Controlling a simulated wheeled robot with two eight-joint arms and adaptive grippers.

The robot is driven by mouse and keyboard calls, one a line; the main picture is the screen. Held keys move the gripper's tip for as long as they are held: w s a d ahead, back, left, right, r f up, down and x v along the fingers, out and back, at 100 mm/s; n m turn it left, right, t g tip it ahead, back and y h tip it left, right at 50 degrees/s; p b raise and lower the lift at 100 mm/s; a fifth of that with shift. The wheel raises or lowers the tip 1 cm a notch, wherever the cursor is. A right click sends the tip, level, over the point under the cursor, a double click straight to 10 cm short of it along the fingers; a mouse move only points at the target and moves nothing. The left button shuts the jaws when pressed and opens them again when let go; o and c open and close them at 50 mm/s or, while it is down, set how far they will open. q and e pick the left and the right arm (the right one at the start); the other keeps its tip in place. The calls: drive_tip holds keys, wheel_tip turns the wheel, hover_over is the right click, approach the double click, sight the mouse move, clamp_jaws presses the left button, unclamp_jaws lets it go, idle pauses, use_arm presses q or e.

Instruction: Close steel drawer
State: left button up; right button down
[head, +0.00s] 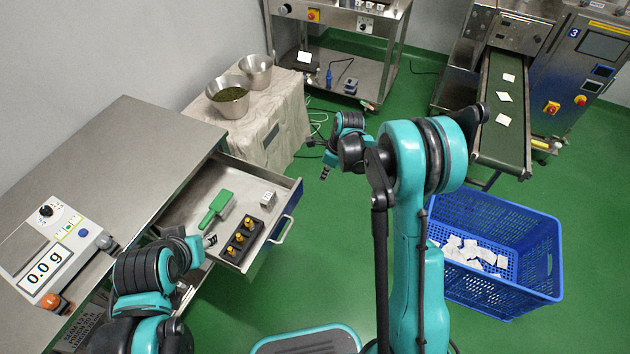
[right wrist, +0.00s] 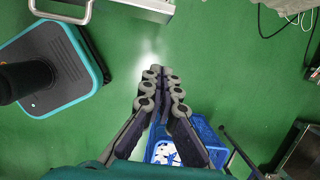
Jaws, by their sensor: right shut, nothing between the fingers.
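The steel drawer (head: 240,175) is pulled out from the steel cabinet (head: 125,140) at the left in the head view. Its bar handle (head: 283,230) is on its front face. The drawer's front edge and handle (right wrist: 60,14) also show at the top of the right wrist view. My right gripper (head: 325,173) is in the air over the floor, beyond and right of the drawer front, apart from it. It is shut and empty in the right wrist view (right wrist: 160,78). My left gripper (head: 210,240) is at the drawer's near side; its fingers are too small to read.
In the drawer lie a green scoop (head: 216,208), a metal cube (head: 267,199) and a black block with brass weights (head: 238,243). A scale (head: 50,250) stands on the cabinet. A blue crate (head: 500,285) is at right. A cloth-covered table (head: 275,115) stands behind. Green floor lies between.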

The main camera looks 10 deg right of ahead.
drive_tip(key=w+a+f+b, duration=0.3)
drive_tip(key=a+f+b, duration=0.2)
drive_tip(key=f, duration=0.4)
drive_tip(key=shift+w+f, duration=0.4)
drive_tip(key=shift+a, duration=0.1)
